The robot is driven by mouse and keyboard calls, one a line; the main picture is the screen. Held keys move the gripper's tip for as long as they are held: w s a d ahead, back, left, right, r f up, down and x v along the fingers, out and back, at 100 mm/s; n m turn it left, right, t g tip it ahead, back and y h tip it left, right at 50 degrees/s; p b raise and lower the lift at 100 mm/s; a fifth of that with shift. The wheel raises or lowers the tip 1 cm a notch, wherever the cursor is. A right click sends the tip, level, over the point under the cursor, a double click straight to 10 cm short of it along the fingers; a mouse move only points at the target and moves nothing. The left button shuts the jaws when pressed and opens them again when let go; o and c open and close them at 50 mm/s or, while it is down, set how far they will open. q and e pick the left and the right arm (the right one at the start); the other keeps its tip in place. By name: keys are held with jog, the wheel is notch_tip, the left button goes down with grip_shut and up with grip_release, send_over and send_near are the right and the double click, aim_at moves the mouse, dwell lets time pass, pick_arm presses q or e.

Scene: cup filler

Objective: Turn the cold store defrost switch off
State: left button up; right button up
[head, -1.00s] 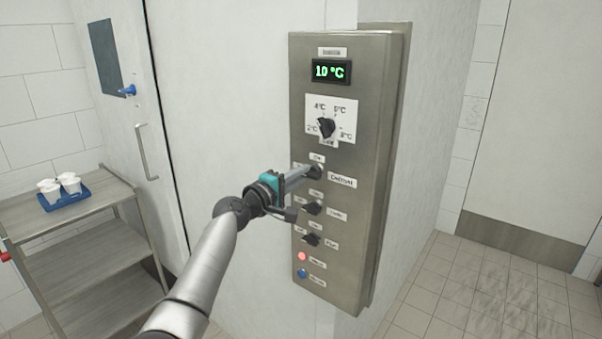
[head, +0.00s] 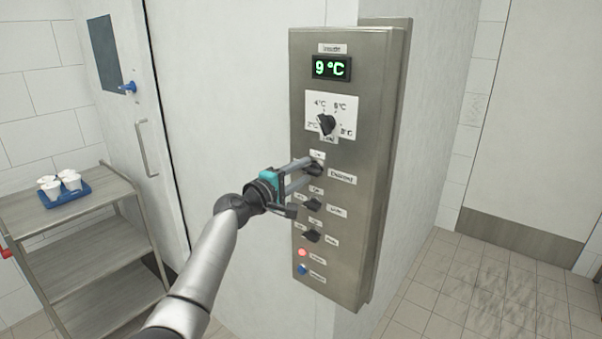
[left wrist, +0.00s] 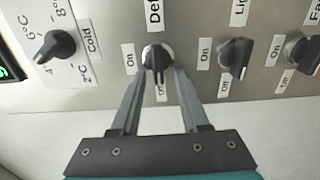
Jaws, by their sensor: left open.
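The defrost switch (head: 316,169) is a black knob on the steel control panel (head: 356,215), below the temperature dial. My left gripper (head: 308,171) is at this knob, open. In the left wrist view its two fingers (left wrist: 155,74) stand on either side of the defrost knob (left wrist: 157,58), with small gaps. There the On label (left wrist: 130,61) is left of the knob and the Off label (left wrist: 160,89) is below it. The knob's grip appears to point down, toward Off. The fingers partly hide the knob in the head view. My right gripper is not in view.
Two similar knobs (head: 312,204) sit just below, with a red light (head: 302,253) and a blue button (head: 302,270) under them. The display (head: 331,68) reads 9 °C. A steel trolley (head: 85,240) with a blue tray (head: 64,197) of white cups stands left. Floor at right is clear.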

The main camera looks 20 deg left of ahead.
pick_arm(q)
jog(key=shift+s+a, duration=0.25)
jog(key=shift+s, duration=0.3)
jog(key=v, duration=1.4)
